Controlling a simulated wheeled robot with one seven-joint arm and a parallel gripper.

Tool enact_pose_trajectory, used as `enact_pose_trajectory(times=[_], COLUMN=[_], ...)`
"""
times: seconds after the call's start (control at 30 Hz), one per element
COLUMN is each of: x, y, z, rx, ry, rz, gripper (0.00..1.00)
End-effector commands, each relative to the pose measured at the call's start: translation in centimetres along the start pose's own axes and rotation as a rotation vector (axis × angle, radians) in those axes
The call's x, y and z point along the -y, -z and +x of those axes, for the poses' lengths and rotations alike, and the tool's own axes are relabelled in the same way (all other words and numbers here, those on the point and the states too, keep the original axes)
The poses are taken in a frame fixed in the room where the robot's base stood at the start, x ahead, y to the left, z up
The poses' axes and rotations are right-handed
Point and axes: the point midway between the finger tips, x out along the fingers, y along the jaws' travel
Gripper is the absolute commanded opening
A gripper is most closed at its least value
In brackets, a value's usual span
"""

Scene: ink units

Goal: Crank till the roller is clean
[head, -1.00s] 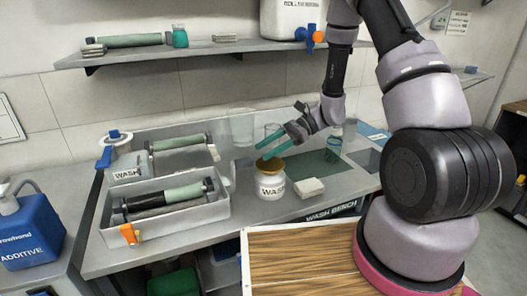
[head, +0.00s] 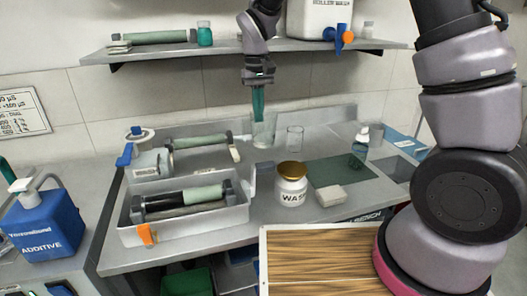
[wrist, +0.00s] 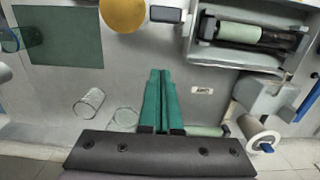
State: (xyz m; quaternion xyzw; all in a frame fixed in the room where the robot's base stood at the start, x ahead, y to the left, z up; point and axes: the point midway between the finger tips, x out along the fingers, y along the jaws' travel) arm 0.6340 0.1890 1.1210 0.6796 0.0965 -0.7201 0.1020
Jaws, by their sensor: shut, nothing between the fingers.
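The roller (head: 205,193) lies in the front metal tray (head: 195,232); its left part is black and its right part pale green. In the wrist view the roller (wrist: 242,35) is at the top right. A grey upright piece (head: 252,180) stands at the tray's right end and may be the crank; it also shows in the wrist view (wrist: 168,15). My gripper (head: 258,118) points down above the back of the bench, behind and right of the tray, apart from it. In the wrist view the gripper's green fingers (wrist: 160,75) are shut together and empty.
A white WASH jar (head: 291,188) with a gold lid stands right of the tray. Glass beakers (head: 295,138) stand near my gripper. Behind the tray are a second roller (head: 198,141) and a blue-handled can (head: 150,160). A shelf (head: 200,48) runs above. A green mat (head: 340,170) lies right.

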Motion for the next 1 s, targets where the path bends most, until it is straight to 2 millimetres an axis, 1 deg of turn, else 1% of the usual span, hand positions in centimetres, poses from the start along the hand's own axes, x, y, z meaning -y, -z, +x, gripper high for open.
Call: enact_pose_trajectory(times=[0.17, 0.4, 0.53, 0.6, 0.77, 0.9, 1.0], x=[-0.1, -0.1, -0.1, 0.0, -0.1, 0.0, -0.1], y=[-0.1, -0.2, -0.2, -1.4, -3.2, -3.9, -4.0], z=[2.3, 7.5, 10.2, 10.2, 10.6, 10.8, 10.8], rx=[0.005, 0.007, 0.007, 0.004, 0.004, 0.003, 0.003], ry=[-0.004, -0.003, -0.003, -0.001, -0.001, 0.0, 0.0], rz=[-0.001, 0.001, 0.001, -0.001, 0.0, 0.001, 0.002], gripper=[0.0, 0.0, 0.0, 0.0, 0.0, 0.0, 0.0])
